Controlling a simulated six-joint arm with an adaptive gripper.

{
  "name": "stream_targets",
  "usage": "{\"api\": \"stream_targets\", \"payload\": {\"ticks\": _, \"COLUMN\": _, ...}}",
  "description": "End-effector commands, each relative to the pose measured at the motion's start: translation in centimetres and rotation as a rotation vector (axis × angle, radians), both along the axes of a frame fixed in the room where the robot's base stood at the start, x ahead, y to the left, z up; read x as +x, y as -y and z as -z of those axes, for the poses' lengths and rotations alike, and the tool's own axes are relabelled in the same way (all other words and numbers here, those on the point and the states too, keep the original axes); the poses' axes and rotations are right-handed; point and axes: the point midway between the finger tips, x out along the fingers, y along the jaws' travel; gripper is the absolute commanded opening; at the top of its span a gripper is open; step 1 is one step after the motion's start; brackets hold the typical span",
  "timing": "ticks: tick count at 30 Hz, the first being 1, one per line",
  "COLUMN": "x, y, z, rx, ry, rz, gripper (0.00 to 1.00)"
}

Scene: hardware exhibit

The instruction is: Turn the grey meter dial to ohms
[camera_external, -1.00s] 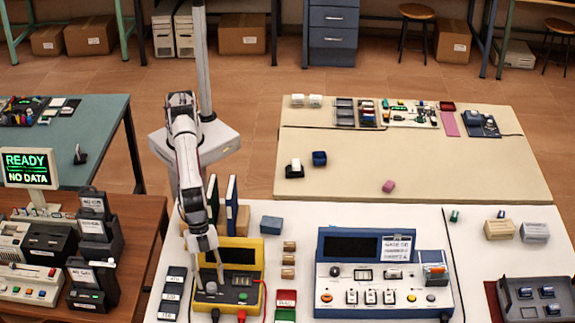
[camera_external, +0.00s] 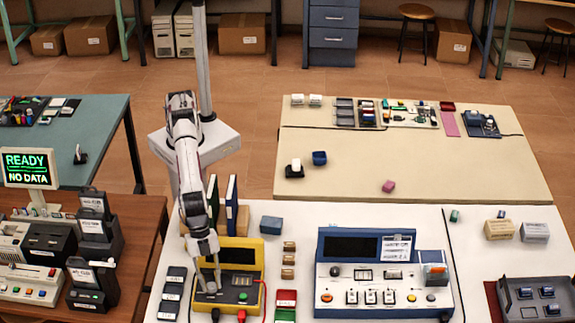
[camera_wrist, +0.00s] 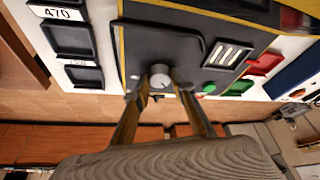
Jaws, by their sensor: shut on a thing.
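The yellow meter (camera_external: 257,245) stands on the white table, with a dark screen and a black front panel. Its grey dial (camera_wrist: 160,70) sits on that panel, and in the external view it shows low at the left of the meter (camera_external: 211,287). My gripper (camera_wrist: 161,82) points down at the dial, with one finger on each side of it, shut on it. The fingers partly cover the dial's sides. I cannot read any range marks around the dial or tell its pointer's direction.
A blue instrument (camera_external: 326,270) stands to the right, past small wooden blocks (camera_external: 288,260). Dark trays (camera_external: 173,285) lie left of the meter. Binders (camera_external: 231,200) stand behind it. Red and green trays (camera_external: 287,298) lie close on its right.

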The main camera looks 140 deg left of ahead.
Motion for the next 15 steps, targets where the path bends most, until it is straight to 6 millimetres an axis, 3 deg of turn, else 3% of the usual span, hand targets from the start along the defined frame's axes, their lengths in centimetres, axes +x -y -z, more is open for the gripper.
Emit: {"api": "stream_targets", "payload": {"ticks": 15, "x": 0.03, "y": -0.1, "z": 0.07, "rx": 0.0, "ry": -0.002, "rz": 0.121, "gripper": 0.03}}
